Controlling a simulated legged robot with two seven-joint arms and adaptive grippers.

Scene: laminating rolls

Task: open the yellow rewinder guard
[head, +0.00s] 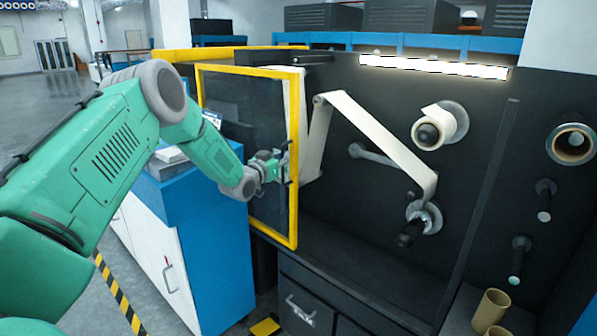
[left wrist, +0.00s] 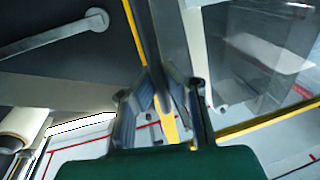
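The yellow rewinder guard (head: 293,215) is a yellow-framed, see-through dark panel at the left part of the machine front. My left gripper (head: 284,163) is at the guard's right upright, where a dark upright handle (head: 292,172) stands. In the left wrist view the fingers of my left gripper (left wrist: 167,78) lie on both sides of a dark bar (left wrist: 168,32), apparently the handle, and seem closed on it. The yellow frame (left wrist: 134,30) passes behind it. The exact finger contact is partly hidden. My right gripper is not in view.
A blue-topped cabinet (head: 215,255) stands under my left arm. The black machine panel (head: 345,215) carries a white web (head: 375,135), rollers and a roll (head: 440,125). Cardboard cores (head: 490,308) stand at the lower right. Open floor lies at the far left.

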